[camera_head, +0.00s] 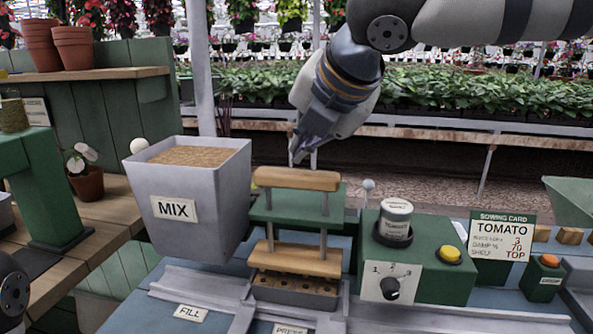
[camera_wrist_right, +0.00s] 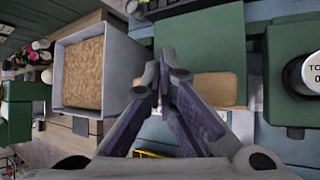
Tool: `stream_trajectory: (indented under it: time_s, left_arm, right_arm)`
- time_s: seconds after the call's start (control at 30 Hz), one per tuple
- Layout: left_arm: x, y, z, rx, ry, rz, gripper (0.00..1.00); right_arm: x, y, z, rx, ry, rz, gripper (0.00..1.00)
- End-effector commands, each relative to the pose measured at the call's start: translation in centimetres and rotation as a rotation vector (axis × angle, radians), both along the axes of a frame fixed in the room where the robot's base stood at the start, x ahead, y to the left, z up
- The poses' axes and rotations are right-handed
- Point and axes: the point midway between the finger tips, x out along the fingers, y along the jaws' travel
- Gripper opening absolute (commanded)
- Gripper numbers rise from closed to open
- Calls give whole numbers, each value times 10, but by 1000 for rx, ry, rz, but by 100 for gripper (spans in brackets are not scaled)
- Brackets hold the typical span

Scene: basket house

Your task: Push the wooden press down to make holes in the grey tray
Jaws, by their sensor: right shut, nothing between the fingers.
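The wooden press has a top handle bar (camera_head: 297,179) on metal rods through a green frame (camera_head: 330,205). Its lower wooden plate (camera_head: 294,259) hangs just above the grey tray (camera_head: 295,291), which has a row of dark holes or pegs partly in shadow. My right gripper (camera_head: 299,157) is shut and empty, pointing down over the handle bar with a small gap to it. In the right wrist view the closed fingertips (camera_wrist_right: 167,62) appear over the green frame, with the wooden bar (camera_wrist_right: 215,86) beside and behind them. My left gripper is out of view.
A grey MIX hopper (camera_head: 205,205) filled with brown mix stands left of the press. To the right is a green box with a dial (camera_head: 390,288), a yellow button (camera_head: 450,254) and a labelled can (camera_head: 396,218). A white sowing card (camera_head: 497,240) stands farther right.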

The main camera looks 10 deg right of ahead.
Motion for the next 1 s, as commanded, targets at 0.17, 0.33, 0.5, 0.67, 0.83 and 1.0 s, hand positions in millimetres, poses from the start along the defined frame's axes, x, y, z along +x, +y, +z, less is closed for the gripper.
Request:
stream_trajectory:
  time_s: [0.17,0.33,0.5,0.67,0.83,1.0]
  left_arm:
    - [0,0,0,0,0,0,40]
    - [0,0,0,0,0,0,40]
    - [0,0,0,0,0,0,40]
    - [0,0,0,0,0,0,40]
    - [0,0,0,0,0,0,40]
    - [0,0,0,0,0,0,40]
  right_arm:
    - [1,0,8,1,-2,-2,0]
    - [0,0,26,0,-2,-1,0]
    - [0,0,43,1,-2,-1,0]
    - [0,0,50,0,-1,0,0]
    - [0,0,50,0,0,0,0]
    - [0,0,50,0,0,0,0]
